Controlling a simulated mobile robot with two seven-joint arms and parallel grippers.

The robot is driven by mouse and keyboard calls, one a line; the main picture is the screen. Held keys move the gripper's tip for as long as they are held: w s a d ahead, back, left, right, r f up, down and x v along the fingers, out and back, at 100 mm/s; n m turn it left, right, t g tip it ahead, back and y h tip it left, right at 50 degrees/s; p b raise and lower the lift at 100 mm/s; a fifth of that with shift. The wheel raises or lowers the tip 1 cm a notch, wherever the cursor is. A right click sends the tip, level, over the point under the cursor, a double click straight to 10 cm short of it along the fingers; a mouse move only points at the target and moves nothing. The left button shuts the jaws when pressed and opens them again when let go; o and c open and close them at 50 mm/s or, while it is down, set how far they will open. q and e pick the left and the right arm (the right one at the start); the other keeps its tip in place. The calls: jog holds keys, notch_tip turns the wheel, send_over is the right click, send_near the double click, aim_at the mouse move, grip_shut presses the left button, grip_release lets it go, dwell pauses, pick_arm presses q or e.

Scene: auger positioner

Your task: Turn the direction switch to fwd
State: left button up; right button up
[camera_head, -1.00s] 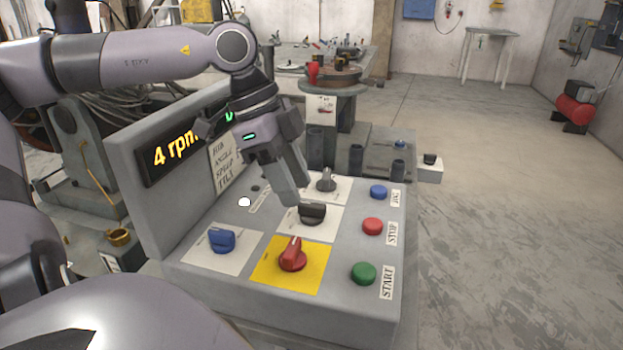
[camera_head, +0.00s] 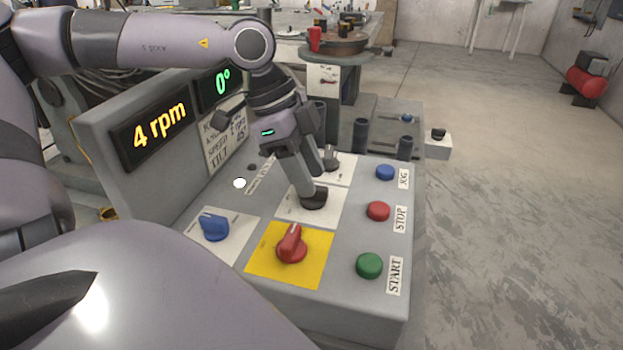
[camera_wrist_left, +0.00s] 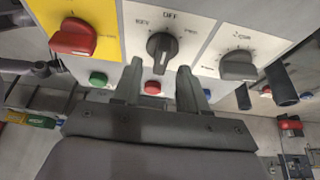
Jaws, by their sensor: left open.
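The direction switch is a black rotary knob on a white plate marked OFF; it shows in the left wrist view (camera_wrist_left: 161,47), with its pointer near the OFF mark at the top. In the head view the knob (camera_head: 314,199) is partly hidden by my left gripper (camera_head: 318,190). The gripper is open, its fingers pointing down at the knob. In the left wrist view the two fingertips (camera_wrist_left: 160,72) lie on either side of the knob's lower part; whether they touch it I cannot tell. My right gripper does not show.
A red knob (camera_head: 291,244) on a yellow plate, a blue knob (camera_head: 214,227) and a grey knob (camera_head: 329,160) surround the switch. Blue JOG (camera_head: 385,172), red STOP (camera_head: 378,211) and green START (camera_head: 369,265) buttons line the right side. The displays (camera_head: 155,134) read 4 rpm and 0°.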

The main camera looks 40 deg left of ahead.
pick_arm(q)
jog(key=shift+x, duration=1.05)
grip_shut()
jog(key=shift+m, duration=0.3)
jog(key=m+g+b, duration=0.1)
jog(key=m, duration=0.2)
jog(key=shift+w+m+g, duration=0.1)
jog(key=shift+m+g, duration=0.2)
jog(key=m+g, duration=0.1)
jog(key=m, duration=0.3)
jog(key=shift+m+g, duration=0.3)
jog(key=shift+g, duration=0.1)
